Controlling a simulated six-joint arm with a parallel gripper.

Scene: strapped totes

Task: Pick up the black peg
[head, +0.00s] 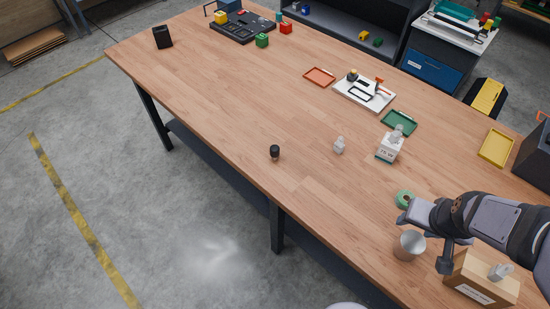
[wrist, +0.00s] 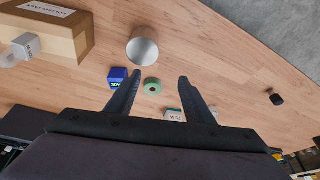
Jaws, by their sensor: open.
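A small black peg (head: 274,152) stands on the wooden table near its front edge, left of centre in the head view. It also shows in the wrist view (wrist: 277,99) at the right, well outside my fingers. My gripper (head: 424,241) is at the right of the table in the head view, above the area of the green tape roll and the metal cup. In the wrist view my gripper (wrist: 160,76) is open, with its two fingers apart and nothing held between them. The peg is clear of the gripper, far to its left in the head view.
The metal cup (head: 408,246), green tape roll (head: 404,198) and cardboard box (head: 480,281) are close to my gripper. A white labelled bottle (head: 389,149) and a small white piece (head: 339,146) stand between gripper and peg. The table around the peg is clear.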

